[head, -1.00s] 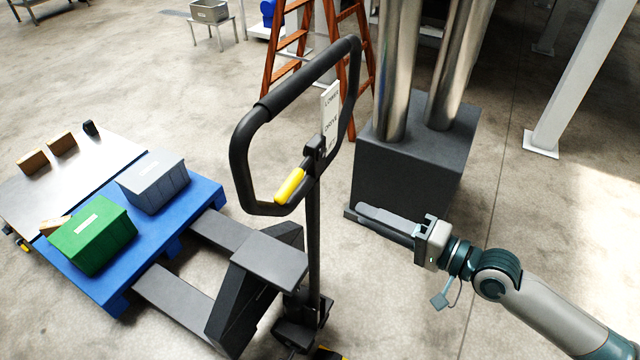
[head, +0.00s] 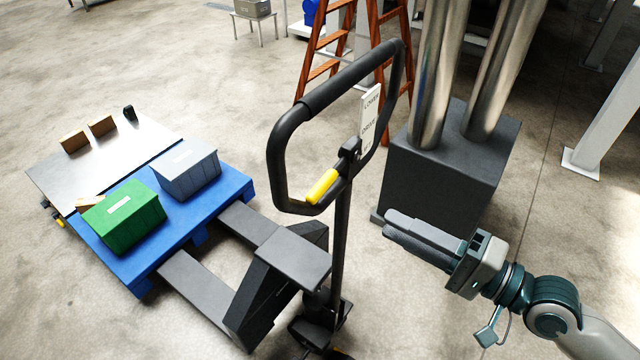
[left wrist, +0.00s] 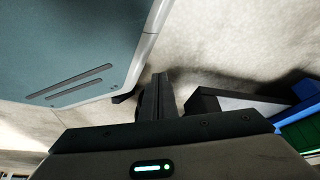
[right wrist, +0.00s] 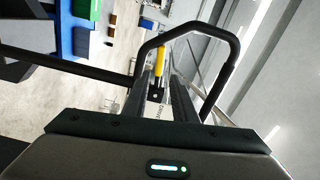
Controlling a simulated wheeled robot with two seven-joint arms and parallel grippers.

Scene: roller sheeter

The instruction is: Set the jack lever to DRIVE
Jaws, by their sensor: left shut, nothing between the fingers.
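The pallet jack's handle loop (head: 290,150) stands upright in the middle of the head view. The jack lever (head: 323,187) has a yellow grip and slants down-left from its dark pivot. A white label plate (head: 370,112) beside the pivot reads LOWER and DRIVE; its lowest word is hard to read. My right gripper (head: 389,224) is open and empty, right of the handle and apart from it. The right wrist view shows the yellow lever (right wrist: 159,62) between and beyond its fingers. My left gripper (left wrist: 155,95) is shut and empty, seen only in the left wrist view.
A dark machine block (head: 440,185) with metal pipes stands close behind my right gripper. An orange ladder (head: 325,45) is behind the handle. A blue pallet (head: 110,265) at left carries a green bin (head: 125,225) and a grey bin (head: 187,172).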

